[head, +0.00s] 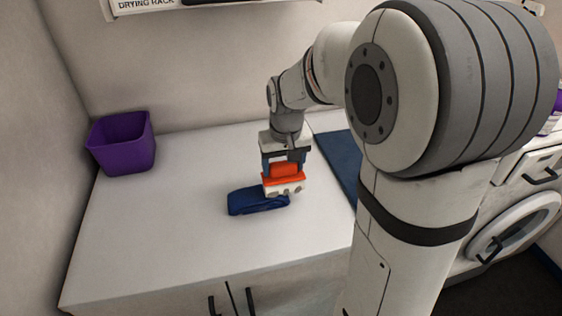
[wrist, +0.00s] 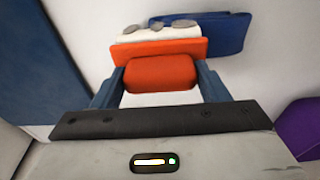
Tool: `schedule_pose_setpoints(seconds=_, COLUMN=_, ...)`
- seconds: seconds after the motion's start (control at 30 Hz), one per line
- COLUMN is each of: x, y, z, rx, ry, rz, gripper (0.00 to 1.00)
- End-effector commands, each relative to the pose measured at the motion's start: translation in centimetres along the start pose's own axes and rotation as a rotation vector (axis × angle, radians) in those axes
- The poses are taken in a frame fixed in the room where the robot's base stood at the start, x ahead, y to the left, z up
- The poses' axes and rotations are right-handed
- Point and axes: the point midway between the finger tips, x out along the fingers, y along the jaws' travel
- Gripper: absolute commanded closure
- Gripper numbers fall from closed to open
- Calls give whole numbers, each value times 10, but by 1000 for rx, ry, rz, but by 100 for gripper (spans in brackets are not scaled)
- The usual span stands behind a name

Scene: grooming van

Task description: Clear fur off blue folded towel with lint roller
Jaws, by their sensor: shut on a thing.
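The blue folded towel (head: 246,203) lies on the white counter, below and left of my gripper in the head view. It also shows at the top of the wrist view (wrist: 228,32). My gripper (head: 285,167) points down and is shut on the orange handle of the lint roller (wrist: 160,73). The roller's white head (head: 287,188) carries several grey fur tufts and sits at the towel's right end. It overlaps the towel in both views; I cannot tell whether they touch. No fur shows on the visible part of the towel.
A purple bin (head: 123,143) stands at the counter's back left. A dark blue mat (head: 337,158) lies to the right of my gripper, partly behind my arm. A washer with a round door (head: 515,226) is at the far right. The counter's left and front are clear.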

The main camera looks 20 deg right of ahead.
Motion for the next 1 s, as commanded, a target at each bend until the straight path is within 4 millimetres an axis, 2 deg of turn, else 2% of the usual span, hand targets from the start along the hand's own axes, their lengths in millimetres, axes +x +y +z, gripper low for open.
schedule_pose_setpoints(seconds=0.4, x=2, y=-32, z=0, rx=-3, ry=0, rz=-1, gripper=50)
schedule_pose_setpoints(seconds=0.63, x=2, y=-39, z=0, rx=-1, ry=-2, rz=-1, gripper=50)
schedule_pose_setpoints(seconds=1.0, x=1, y=-67, z=0, rx=-3, ry=-2, rz=0, gripper=50)
